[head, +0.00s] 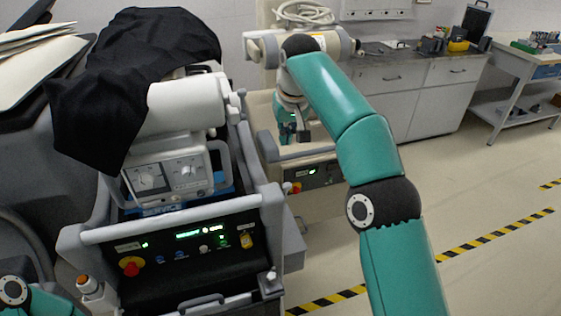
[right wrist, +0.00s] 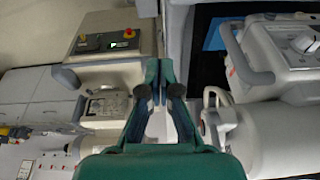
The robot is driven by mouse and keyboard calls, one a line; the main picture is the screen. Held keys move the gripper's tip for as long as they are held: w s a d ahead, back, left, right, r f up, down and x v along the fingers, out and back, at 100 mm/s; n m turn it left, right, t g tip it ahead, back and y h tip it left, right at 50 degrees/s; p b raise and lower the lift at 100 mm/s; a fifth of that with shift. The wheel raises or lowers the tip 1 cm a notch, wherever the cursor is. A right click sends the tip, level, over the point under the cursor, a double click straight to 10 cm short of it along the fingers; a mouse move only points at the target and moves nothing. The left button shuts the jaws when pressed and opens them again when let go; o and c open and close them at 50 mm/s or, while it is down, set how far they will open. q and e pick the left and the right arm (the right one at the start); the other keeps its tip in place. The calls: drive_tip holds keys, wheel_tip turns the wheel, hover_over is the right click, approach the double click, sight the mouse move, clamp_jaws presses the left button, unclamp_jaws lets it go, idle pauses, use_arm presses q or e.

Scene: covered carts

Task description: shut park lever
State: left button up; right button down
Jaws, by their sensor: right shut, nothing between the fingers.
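The near cart (head: 180,225) stands at left, with a black control panel and grey handle bars. A small fitting with a light knob (head: 268,282) sits at its front right corner, and an orange-topped post (head: 88,284) at its front left. I cannot tell whether either is the park lever. My right gripper (head: 303,130) is beyond the near cart's right side, in front of the far cart (head: 315,178). In the right wrist view my right gripper (right wrist: 162,90) is shut and empty, fingertips together. Of my left arm only a link shows at bottom left; its gripper is out of frame.
A black cover (head: 130,75) drapes over the near cart's top, beside a white cylinder (head: 187,103). Grey cabinets (head: 420,95) and a workbench (head: 525,70) stand behind. The floor at right is clear, with yellow-black tape (head: 490,235).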

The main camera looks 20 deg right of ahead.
drive_tip(key=b, duration=0.4)
hover_over(286, 191)
drive_tip(key=w, duration=0.3)
drive_tip(key=f, duration=1)
drive_tip(key=shift+s+d+f, duration=0.15)
drive_tip(key=shift+s+f, duration=0.05)
drive_tip(key=shift+f, duration=0.1)
drive_tip(key=shift+s+f+b, duration=0.3)
drive_tip(key=shift+s, duration=0.25)
